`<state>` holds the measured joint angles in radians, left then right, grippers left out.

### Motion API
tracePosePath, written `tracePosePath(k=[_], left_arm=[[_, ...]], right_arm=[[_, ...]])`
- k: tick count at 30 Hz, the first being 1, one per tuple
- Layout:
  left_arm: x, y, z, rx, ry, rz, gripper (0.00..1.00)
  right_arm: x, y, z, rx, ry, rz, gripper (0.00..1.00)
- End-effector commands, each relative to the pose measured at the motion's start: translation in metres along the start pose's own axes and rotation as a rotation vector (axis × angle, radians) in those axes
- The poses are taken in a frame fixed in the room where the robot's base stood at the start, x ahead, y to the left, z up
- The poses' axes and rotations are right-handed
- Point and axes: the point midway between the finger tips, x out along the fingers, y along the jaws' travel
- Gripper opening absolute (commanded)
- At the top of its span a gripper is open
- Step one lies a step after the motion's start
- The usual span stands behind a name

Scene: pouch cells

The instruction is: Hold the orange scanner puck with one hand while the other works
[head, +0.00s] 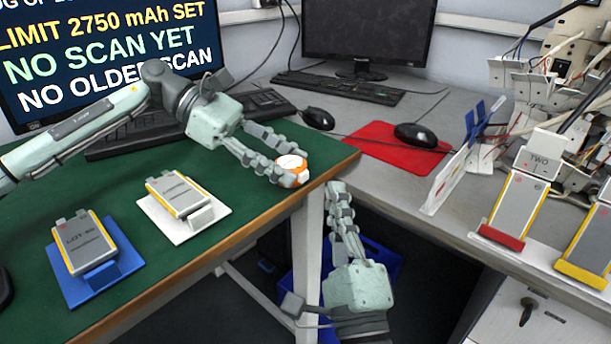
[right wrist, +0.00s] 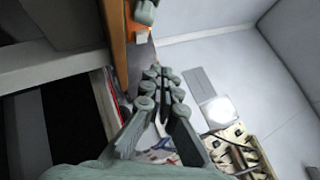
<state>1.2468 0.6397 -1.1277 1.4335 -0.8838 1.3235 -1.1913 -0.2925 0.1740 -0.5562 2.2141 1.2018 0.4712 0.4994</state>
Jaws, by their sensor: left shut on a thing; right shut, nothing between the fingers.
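The orange and white scanner puck (head: 292,165) is at the right edge of the green table. My left gripper (head: 284,174) is shut on it, with its fingers around the puck's side. My right gripper (head: 337,190) is shut and empty, just off the table's edge, to the right of and below the puck. It also shows in the right wrist view (right wrist: 158,75), fingers together. A pouch cell stands tilted on a white stand (head: 212,219). Another pouch cell marked LOT (head: 82,240) leans on a blue stand (head: 125,261).
A screen (head: 100,45) reads "LIMIT 2750 mAh SET", "NO SCAN YET", "NO OLDER SCAN". On the grey bench, a cell marked TWO (head: 519,205) stands on a red base (head: 500,238), with another on a yellow base (head: 583,275). A red mat (head: 375,140) holds a mouse. A gap separates table and bench.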

Motion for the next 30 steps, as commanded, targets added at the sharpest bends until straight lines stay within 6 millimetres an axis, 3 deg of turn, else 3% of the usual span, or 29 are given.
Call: tracePosePath(k=[9, 30], left_arm=[[0.000, 0.000, 0.000, 0.000, 0.001, 0.001, 0.29], [0.000, 0.000, 0.000, 0.000, 0.001, 0.001, 0.29]], right_arm=[[-0.016, -0.012, -0.012, 0.000, 0.000, 0.000, 0.00], [-0.016, -0.012, -0.012, 0.000, 0.001, -0.001, 0.00]])
